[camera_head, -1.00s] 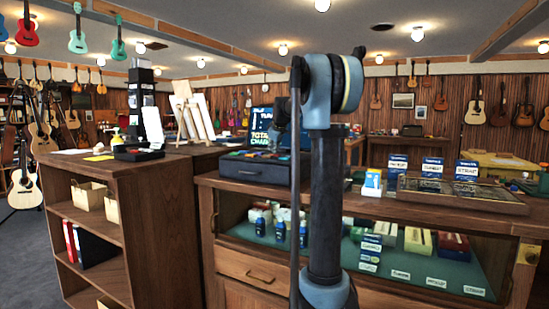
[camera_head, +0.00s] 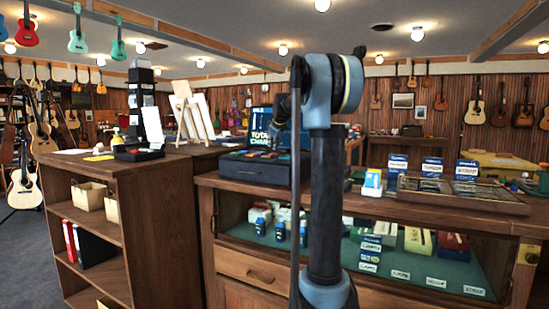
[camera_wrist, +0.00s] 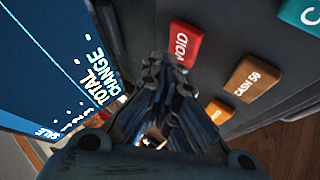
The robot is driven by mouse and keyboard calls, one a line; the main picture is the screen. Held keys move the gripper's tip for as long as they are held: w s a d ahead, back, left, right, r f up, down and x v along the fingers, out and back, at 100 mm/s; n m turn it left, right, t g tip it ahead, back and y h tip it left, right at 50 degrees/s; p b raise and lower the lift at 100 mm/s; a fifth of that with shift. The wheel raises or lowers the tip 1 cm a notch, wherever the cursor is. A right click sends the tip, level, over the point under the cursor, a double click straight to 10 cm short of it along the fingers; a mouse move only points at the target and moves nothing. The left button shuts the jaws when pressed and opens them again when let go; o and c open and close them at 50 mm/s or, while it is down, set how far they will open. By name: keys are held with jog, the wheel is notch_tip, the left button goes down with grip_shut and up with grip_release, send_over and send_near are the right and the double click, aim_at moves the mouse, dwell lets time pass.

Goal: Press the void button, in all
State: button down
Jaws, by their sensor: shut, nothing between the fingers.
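The red void button (camera_wrist: 183,44), lettered VOID, is on the dark key panel (camera_wrist: 235,45) of the till in the wrist view. My gripper (camera_wrist: 160,72) is shut and empty, with its fingertips at the button's lower left edge. I cannot tell whether they touch it. In the head view the till (camera_head: 262,168) stands on the counter with its blue display (camera_head: 261,127) reading TOTAL CHANGE. My gripper (camera_head: 282,111) is a small dark shape beside the display, partly hidden by my arm. The void button cannot be made out there.
An orange CASH 50 key (camera_wrist: 253,79) and a teal key (camera_wrist: 302,14) lie right of the void button, another orange key (camera_wrist: 218,111) below. The lit display (camera_wrist: 60,60) is close on the left. A framed tray (camera_head: 465,194) and small signs stand on the counter's right.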

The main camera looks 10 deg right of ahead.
jog(key=shift+r, duration=0.1)
jog(key=shift+r, duration=2.5)
jog(key=shift+s, duration=0.1)
